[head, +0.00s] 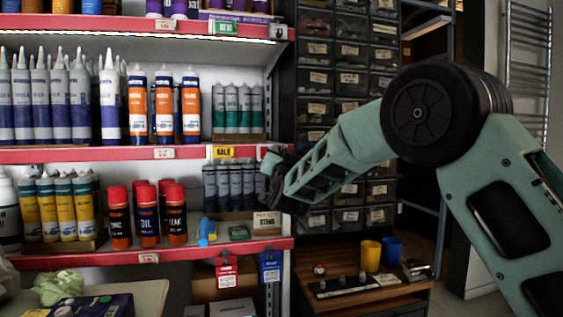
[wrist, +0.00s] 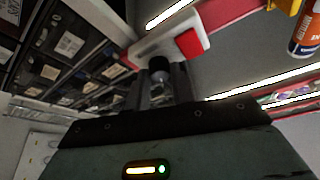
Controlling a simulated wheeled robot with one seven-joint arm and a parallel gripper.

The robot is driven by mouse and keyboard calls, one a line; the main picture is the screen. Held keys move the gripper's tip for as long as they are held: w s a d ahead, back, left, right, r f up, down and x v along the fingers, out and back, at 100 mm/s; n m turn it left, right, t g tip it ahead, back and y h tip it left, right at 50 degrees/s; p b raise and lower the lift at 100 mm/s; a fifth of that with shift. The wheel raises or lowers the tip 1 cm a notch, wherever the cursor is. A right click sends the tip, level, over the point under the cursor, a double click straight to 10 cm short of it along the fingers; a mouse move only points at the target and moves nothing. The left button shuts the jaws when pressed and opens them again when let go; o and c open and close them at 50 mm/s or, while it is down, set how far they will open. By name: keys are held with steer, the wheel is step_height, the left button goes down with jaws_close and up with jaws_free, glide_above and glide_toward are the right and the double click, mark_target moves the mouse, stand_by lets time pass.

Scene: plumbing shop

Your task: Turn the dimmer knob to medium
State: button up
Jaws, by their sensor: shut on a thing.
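My gripper (wrist: 160,88) shows in the wrist view with its two fingers close together around a small dark round knob (wrist: 158,64). The knob sits in front of a white housing (wrist: 160,44) with a red square on it, by the red shelf edge. In the head view, my gripper (head: 274,172) is at the right end of the middle red shelf edge, beside the drawer cabinet. The knob is hidden there by my gripper and arm. I cannot read any setting mark on the knob.
Shelves of bottles and cartridges (head: 65,105) fill the left. A drawer cabinet (head: 335,85) stands close behind my arm. Below it, a wooden bench (head: 375,297) holds a yellow cup (head: 371,255), a blue cup (head: 392,250) and a dark strip with small knobs.

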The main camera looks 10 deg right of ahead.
steer(key=m+g+h, duration=0.1)
steer(key=m, duration=0.3)
steer(key=m+g+h+b, duration=0.1)
steer(key=m+h, duration=0.1)
steer(key=m, duration=0.2)
steer(key=shift+a+r+m, duration=0.1)
steer(key=shift+a+m, duration=0.05)
steer(key=shift+m, duration=0.15)
steer(key=m+g, duration=0.1)
steer(key=m, duration=0.3)
steer(key=shift+r+g+h+p, duration=0.15)
steer(key=shift+g+h+p, duration=0.15)
steer(key=shift+g+p, duration=0.1)
steer(key=shift+m+g+p, duration=0.4)
steer(key=shift+m+g, duration=0.3)
steer(key=shift+m, duration=1.2)
steer(key=o, duration=0.7)
steer(key=shift+a, duration=0.1)
